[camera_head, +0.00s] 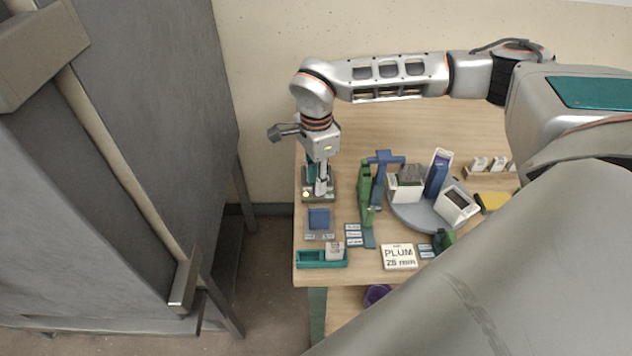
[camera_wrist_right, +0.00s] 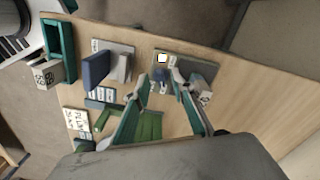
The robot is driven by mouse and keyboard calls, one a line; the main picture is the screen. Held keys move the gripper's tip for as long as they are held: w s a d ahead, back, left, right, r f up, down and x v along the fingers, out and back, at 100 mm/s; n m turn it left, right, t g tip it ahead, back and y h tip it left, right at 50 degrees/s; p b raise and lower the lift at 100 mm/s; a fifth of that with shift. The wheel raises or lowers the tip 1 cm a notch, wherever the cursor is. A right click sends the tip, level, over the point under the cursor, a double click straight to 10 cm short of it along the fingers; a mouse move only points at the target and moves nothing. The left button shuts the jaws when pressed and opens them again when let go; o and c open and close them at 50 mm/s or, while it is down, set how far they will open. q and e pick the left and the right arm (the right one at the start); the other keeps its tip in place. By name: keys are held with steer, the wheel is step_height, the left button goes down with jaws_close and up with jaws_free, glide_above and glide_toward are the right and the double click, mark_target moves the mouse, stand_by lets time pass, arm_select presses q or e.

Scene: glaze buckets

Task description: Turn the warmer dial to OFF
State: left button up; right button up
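The warmer looks like a low grey-green unit (camera_head: 333,194) at the left back of the table, with a small yellow light. In the right wrist view its plate (camera_wrist_right: 193,61) shows with a bright yellow-white light at one corner. A small dark blue part, perhaps the dial (camera_wrist_right: 161,86), lies between the fingertips; its setting is not readable. My right gripper (camera_head: 318,190) points down over the unit. In the wrist view its fingers (camera_wrist_right: 160,82) are apart, one on each side of the small part; contact cannot be told. My left gripper is not in view.
Close by are a blue block (camera_head: 319,218) on a grey base, a teal tray (camera_head: 312,260), and green and blue stands (camera_head: 364,190). A round grey turntable (camera_head: 415,219) carries boxes. A PLUM card (camera_head: 398,257) lies in front. A grey cabinet (camera_head: 170,100) stands left.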

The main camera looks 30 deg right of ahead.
steer(key=shift+f, duration=0.7)
jaws_close()
steer(key=shift+m, duration=0.3)
steer(key=m+p, duration=0.1)
steer(key=m, duration=0.2)
steer(key=shift+w, duration=0.1)
steer(key=m+p, duration=0.1)
steer(key=m, duration=0.2)
steer(key=shift+w+d+m, duration=0.1)
steer(key=shift+m, duration=1.5)
